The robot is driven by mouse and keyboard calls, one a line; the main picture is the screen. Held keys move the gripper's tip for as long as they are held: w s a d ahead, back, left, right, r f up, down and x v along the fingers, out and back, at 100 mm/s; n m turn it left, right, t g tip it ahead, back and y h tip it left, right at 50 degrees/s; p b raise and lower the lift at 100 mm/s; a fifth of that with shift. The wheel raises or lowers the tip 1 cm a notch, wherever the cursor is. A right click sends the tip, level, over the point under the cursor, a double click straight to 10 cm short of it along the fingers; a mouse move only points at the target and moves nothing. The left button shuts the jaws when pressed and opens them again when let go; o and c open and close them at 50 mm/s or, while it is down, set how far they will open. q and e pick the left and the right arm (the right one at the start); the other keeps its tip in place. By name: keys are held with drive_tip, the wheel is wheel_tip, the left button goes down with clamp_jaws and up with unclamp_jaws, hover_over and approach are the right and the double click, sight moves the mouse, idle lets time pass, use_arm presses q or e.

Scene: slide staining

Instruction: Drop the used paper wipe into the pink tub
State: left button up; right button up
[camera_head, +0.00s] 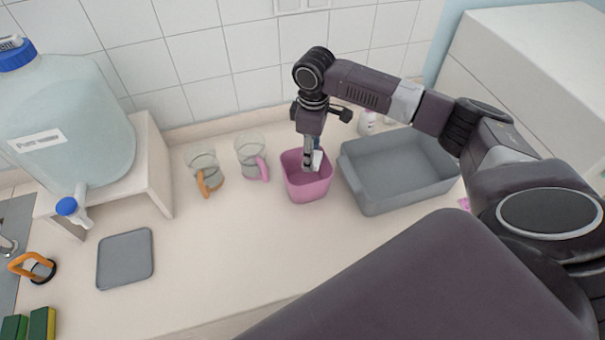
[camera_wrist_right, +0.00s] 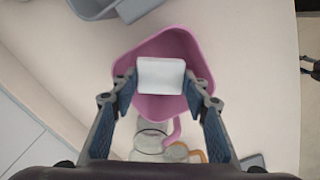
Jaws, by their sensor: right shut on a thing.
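The pink tub (camera_head: 308,190) stands on the counter between the glass mugs and the grey basin. It also shows in the right wrist view (camera_wrist_right: 165,45), directly below my right gripper. My right gripper (camera_head: 312,163) points down over the tub's opening. It is shut on the white paper wipe (camera_wrist_right: 160,75), which sits between its two fingertips. The wipe also shows in the head view (camera_head: 317,160), in or just above the tub's mouth; its exact height is hard to tell. My left gripper is not in view.
The grey basin (camera_head: 398,190) stands close to the right of the tub. Two glass mugs, one with a pink handle (camera_head: 262,168) and one with an orange handle (camera_head: 207,185), stand to the left. A large water container (camera_head: 65,125) sits on a stand.

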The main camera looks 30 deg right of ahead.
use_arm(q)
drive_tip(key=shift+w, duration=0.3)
use_arm(e)
drive_tip(key=shift+s+f, duration=0.1)
drive_tip(key=shift+f, duration=0.15)
drive_tip(key=o, duration=1.2)
drive_tip(key=shift+r, duration=0.25)
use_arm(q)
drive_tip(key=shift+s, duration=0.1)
use_arm(e)
wheel_tip(320, 180, up, 12)
drive_tip(key=shift+f, duration=0.2)
